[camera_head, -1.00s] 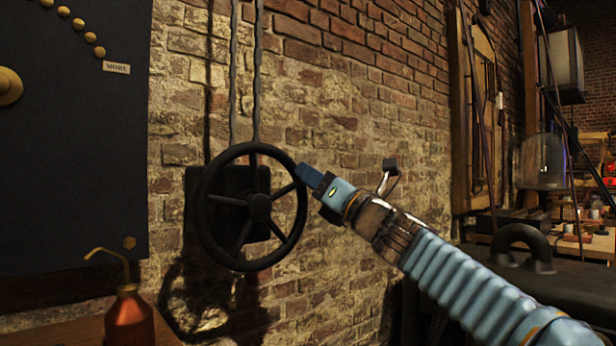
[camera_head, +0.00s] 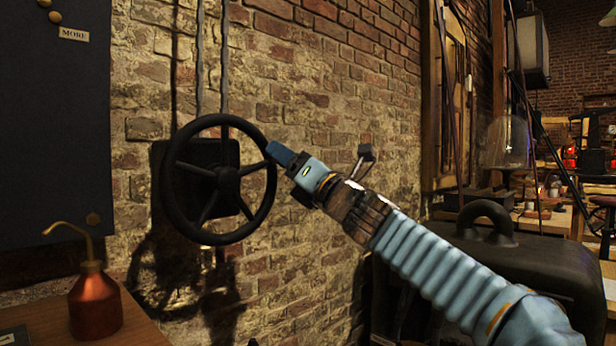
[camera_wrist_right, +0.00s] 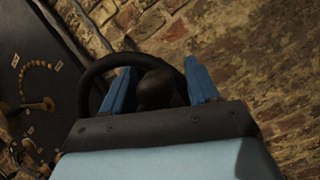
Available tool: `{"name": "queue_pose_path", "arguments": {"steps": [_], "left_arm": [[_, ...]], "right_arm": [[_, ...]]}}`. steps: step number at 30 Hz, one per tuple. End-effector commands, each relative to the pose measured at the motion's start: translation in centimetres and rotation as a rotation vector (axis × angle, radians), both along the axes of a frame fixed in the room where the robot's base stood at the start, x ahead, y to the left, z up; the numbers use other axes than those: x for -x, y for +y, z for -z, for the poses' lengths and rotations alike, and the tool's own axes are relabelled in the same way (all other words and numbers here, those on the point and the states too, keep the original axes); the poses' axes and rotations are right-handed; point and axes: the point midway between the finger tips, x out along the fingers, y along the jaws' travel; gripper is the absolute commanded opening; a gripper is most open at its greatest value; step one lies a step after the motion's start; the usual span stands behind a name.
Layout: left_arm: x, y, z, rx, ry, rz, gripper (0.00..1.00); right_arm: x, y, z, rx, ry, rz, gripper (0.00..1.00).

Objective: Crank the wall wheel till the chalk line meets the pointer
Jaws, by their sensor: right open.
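The dark wall wheel (camera_head: 174,187) has several spokes and a round hub (camera_head: 228,181), mounted on a dark plate against the brick wall. My right gripper (camera_head: 273,152) reaches in from the right, its blue fingers at the wheel's upper right rim. In the right wrist view, the fingers of this gripper (camera_wrist_right: 159,68) stand apart, with a dark rounded knob (camera_wrist_right: 157,90) between them and the wheel's rim (camera_wrist_right: 92,80) behind. I cannot tell whether the fingers touch the knob. I can make out no chalk line or pointer. My left gripper is not in view.
A copper oil can (camera_head: 95,303) with a bent spout stands on a wooden bench (camera_head: 150,330) at lower left. A dark board (camera_head: 50,130) hangs left of the wheel. A black case (camera_head: 520,265) with a handle stands at right, near my right arm.

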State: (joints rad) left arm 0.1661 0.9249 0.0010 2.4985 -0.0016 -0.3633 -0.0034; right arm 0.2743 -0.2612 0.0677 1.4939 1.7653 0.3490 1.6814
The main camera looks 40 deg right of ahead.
Motion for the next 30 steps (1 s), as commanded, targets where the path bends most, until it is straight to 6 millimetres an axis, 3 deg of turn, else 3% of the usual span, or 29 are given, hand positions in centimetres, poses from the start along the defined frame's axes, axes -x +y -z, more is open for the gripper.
{"name": "queue_pose_path", "arguments": {"steps": [9, 15, 21, 30], "left_arm": [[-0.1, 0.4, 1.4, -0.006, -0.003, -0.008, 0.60], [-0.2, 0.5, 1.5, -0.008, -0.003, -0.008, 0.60], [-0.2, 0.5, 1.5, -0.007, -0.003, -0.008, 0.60], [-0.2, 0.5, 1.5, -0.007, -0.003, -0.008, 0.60]], "right_arm": [[7.0, -0.1, 3.1, -0.001, -0.002, 0.000, 0.60], [10.4, -0.1, 4.5, -0.001, -0.002, -0.002, 0.60], [11.6, -0.2, 5.1, -0.002, 0.001, -0.001, 0.60], [11.6, -0.2, 5.2, -0.001, 0.000, -0.002, 0.60]]}}
